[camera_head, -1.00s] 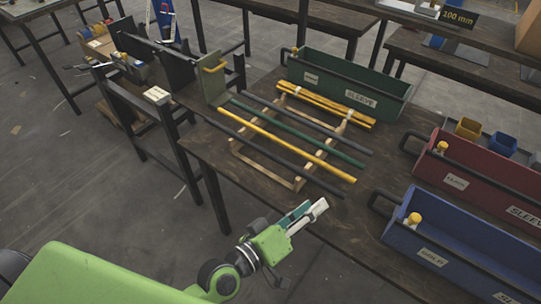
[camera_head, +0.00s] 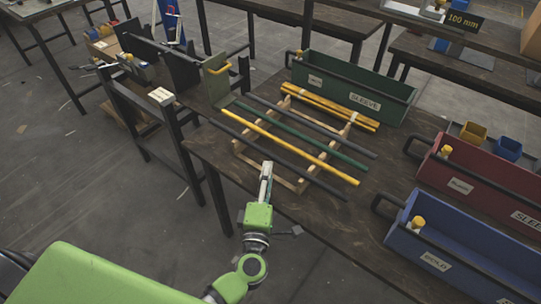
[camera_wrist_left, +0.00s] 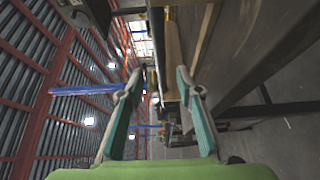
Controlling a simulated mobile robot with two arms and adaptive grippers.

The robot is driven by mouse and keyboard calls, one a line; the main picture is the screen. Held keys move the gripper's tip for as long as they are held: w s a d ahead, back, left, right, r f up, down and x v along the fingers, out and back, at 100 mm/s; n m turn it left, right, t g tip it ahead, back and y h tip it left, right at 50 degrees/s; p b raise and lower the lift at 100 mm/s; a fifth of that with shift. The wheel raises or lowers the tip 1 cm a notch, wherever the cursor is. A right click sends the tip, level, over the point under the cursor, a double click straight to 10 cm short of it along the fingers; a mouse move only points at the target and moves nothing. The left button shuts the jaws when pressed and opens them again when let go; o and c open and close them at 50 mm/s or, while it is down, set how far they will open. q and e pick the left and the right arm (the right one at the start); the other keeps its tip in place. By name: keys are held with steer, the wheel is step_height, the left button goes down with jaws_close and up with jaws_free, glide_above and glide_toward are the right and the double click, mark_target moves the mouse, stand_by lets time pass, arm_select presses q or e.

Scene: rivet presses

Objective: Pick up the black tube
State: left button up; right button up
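Two black tubes lie on a light wooden rack (camera_head: 240,149) on the dark table. The near black tube (camera_head: 290,160) lies along the rack's front side, and the far one (camera_head: 300,118) lies towards the back. A yellow tube (camera_head: 285,142) and a green tube (camera_head: 320,144) lie between them. My left gripper (camera_head: 266,168) is at the table's front edge, just in front of the near black tube. In the left wrist view its fingers (camera_wrist_left: 158,82) are apart with nothing gripped. A dark bar, seemingly a tube, shows beyond the gap. My right gripper is out of view.
Bundled yellow tubes (camera_head: 335,107) lie at the rack's back, before a green bin (camera_head: 365,79). A red bin (camera_head: 480,178) and a blue bin (camera_head: 455,240) stand at the right. A green holder with a yellow handle (camera_head: 217,80) stands beyond the rack's left end.

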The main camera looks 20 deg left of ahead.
mark_target(270, 156)
arm_select(q)
steer(key=w, duration=0.2)
steer(key=shift+w+a, duration=0.25)
steer(key=shift+w, duration=0.15)
steer(key=w, duration=0.1)
steer(key=w+b, duration=0.1)
steer(key=w, duration=0.2)
steer(key=shift+w+a+f+b, duration=0.1)
steer(key=shift+w+a+b, duration=0.05)
steer(key=shift+a+b, duration=0.25)
steer(key=shift+w+a, duration=0.1)
steer(key=shift+w, duration=0.35)
jaws_close()
